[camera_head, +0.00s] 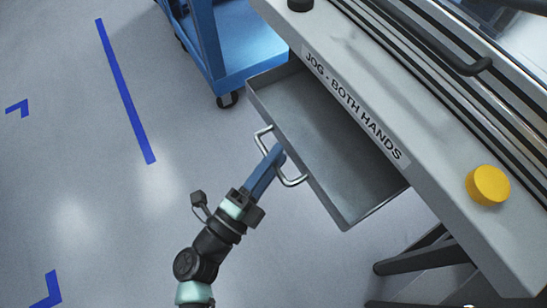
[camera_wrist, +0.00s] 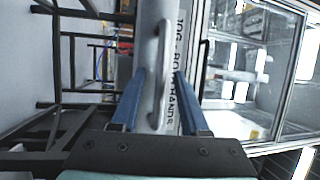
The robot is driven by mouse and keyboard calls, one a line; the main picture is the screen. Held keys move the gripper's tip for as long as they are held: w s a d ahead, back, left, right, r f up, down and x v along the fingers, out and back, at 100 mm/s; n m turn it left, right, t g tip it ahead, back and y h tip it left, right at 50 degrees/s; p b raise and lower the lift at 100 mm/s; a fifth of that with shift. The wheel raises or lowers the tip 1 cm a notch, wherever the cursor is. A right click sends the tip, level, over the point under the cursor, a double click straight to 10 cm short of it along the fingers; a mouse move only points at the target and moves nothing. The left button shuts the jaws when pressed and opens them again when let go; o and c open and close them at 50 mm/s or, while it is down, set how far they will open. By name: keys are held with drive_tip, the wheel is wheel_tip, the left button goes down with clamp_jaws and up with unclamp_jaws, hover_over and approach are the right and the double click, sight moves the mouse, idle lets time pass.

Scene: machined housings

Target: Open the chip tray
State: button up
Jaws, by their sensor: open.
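The chip tray (camera_head: 330,140) is a grey, shallow drawer pulled partway out from under the machine front. Its inside shows and looks empty. A pale bar handle (camera_head: 291,182) is on its front face. My gripper (camera_head: 276,155) is at the handle, with its blue fingers by the middle of the bar. In the wrist view the handle (camera_wrist: 161,75) stands upright between the two spread fingers of my gripper (camera_wrist: 168,100). The fingers are open, with gaps beside the bar. Whether a finger touches the bar cannot be told.
The machine front (camera_head: 345,95) reads "JOG - BOTH HANDS" and carries a yellow button (camera_head: 488,185). A blue cart (camera_head: 230,45) on casters stands close to the tray's far end. Dark machine legs (camera_head: 420,262) are at lower right. The grey floor (camera_head: 90,180) at left is clear.

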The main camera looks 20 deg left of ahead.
drive_tip(key=shift+s, duration=0.1)
drive_tip(key=v, duration=1.2)
drive_tip(key=shift+s, duration=0.4)
drive_tip(key=shift+a+f, duration=0.1)
drive_tip(key=shift+a, duration=0.05)
